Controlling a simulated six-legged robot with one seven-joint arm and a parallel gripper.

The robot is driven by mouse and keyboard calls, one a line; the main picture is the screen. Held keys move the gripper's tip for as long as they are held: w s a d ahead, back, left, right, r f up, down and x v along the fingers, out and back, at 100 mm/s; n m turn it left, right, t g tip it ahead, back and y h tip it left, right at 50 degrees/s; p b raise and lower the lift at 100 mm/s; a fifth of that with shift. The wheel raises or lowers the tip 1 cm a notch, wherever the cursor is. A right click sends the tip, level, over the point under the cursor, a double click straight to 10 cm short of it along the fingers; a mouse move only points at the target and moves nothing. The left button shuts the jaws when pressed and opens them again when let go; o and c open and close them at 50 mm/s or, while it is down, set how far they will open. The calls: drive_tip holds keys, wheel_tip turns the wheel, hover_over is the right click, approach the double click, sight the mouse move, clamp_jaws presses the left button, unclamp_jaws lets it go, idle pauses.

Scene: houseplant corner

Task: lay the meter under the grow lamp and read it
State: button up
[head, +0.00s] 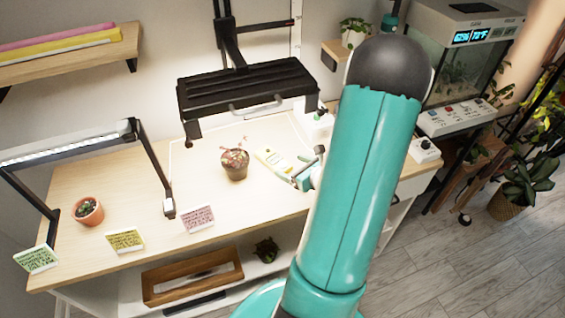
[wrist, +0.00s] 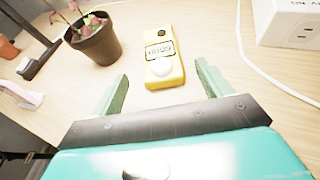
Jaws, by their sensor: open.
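The meter (head: 274,162) is a yellow handheld box lying flat on the wooden bench. In the head view my gripper (head: 305,172) is at the meter's right, partly hidden by my arm. A black finned lamp panel (head: 245,90) hangs over the bench behind the meter.
A reddish plant in a brown pot (head: 236,170) stands close left of the meter. A white socket box (wrist: 287,22) and cable lie right. Note cards line the front edge.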

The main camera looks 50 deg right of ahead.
drive_tip(key=shift+v, duration=1.9)
drive_tip(key=w+a+r+n+g+y, duration=0.35)
drive_tip(key=a+r+n, duration=0.25)
drive_tip(key=a+n, duration=0.4)
drive_tip(key=w+a+r+n+g+y, duration=0.25)
drive_tip(key=a+r+n+y, duration=0.35)
drive_tip(key=a, duration=0.7)
drive_tip(key=s+a+r+n+g+h, duration=0.1)
drive_tip(key=s+a+r+n+h, duration=0.2)
drive_tip(key=n, duration=0.7)
drive_tip(key=s+a+r+n+h, duration=0.4)
drive_tip(key=a+r+n, duration=0.4)
drive_tip(key=n, duration=0.3)
drive_tip(key=shift+r+g+h, duration=0.25)
drive_tip(key=shift+g+h, duration=0.15)
drive_tip(key=shift+h, duration=0.15)
